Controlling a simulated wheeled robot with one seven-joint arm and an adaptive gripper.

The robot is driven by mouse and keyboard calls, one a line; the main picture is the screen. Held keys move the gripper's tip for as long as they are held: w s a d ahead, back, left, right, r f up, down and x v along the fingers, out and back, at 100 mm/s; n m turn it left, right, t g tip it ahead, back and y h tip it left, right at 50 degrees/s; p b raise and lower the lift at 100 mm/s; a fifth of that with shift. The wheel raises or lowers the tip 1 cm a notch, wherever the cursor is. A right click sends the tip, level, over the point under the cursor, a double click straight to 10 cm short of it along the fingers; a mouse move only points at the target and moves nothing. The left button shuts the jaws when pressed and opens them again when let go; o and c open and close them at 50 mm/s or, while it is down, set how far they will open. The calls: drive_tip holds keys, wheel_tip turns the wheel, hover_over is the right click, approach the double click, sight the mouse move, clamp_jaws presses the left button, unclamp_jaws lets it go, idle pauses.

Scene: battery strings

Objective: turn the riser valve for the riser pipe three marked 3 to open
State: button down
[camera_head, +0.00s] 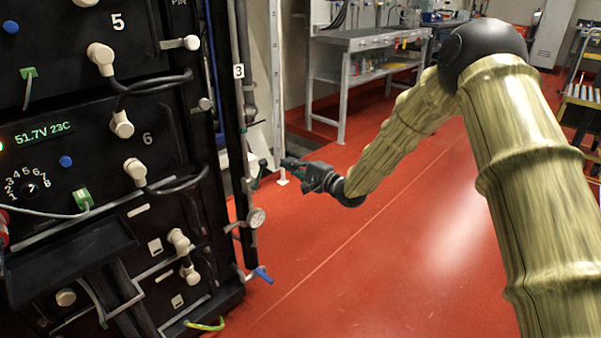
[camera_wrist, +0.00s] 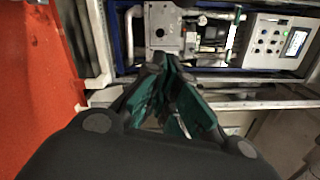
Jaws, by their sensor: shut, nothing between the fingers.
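The riser pipe marked 3 (camera_head: 238,120) runs upright along the right edge of the black battery rack, with a white "3" label (camera_head: 239,71) near its top. A dark, lever-like part (camera_head: 260,170) stands out from the pipe at mid-height and may be the riser valve's handle; its setting is too small to tell. My gripper (camera_head: 287,163) is just right of that part, pointing left at the pipe; I cannot tell whether they touch. In the wrist view my gripper (camera_wrist: 168,78) shows green-padded fingers drawn together and empty. No valve handle is clear there.
A round gauge (camera_head: 256,218) and a blue-handled valve (camera_head: 264,275) sit lower on the pipe. The battery rack (camera_head: 100,240) fills the left. A metal workbench (camera_head: 345,45) stands behind. The red floor (camera_head: 370,260) to the right is open.

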sight(259, 174)
drive_tip(key=shift+s+a+r+b, duration=0.3)
drive_tip(key=shift+s+a, duration=0.2)
drive_tip(key=shift+a, duration=0.35)
drive_tip(key=shift+s+a+r+b, duration=0.3)
drive_tip(key=shift+s+a, duration=0.15)
drive_tip(key=shift+a, duration=0.35)
drive_tip(key=shift+a, duration=0.1)
